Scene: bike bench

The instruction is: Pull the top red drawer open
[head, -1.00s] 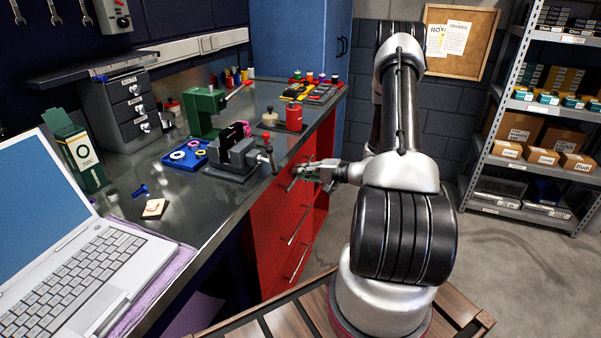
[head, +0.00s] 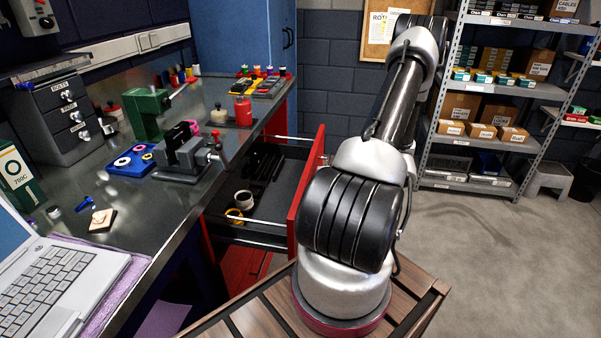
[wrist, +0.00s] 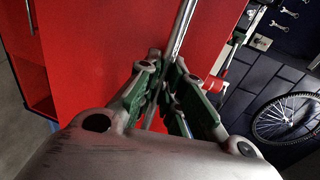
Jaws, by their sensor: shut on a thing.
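The top red drawer (head: 308,190) stands well out from under the bench in the head view. Its inside shows a white cup, a yellow ring and dark items. In the wrist view its red front (wrist: 110,60) fills much of the picture, and a metal bar handle (wrist: 183,30) runs down between the fingers. My gripper (wrist: 170,82) is shut on this handle, with green-sided fingers on either side. In the head view my gripper is hidden behind my arm and the drawer front.
The bench (head: 175,225) carries a vise (head: 185,155), a blue tray (head: 133,161), a red bottle (head: 243,111) and a laptop (head: 50,290). Shelving (head: 445,140) stands at the back right. The grey floor (head: 490,260) on the right is open.

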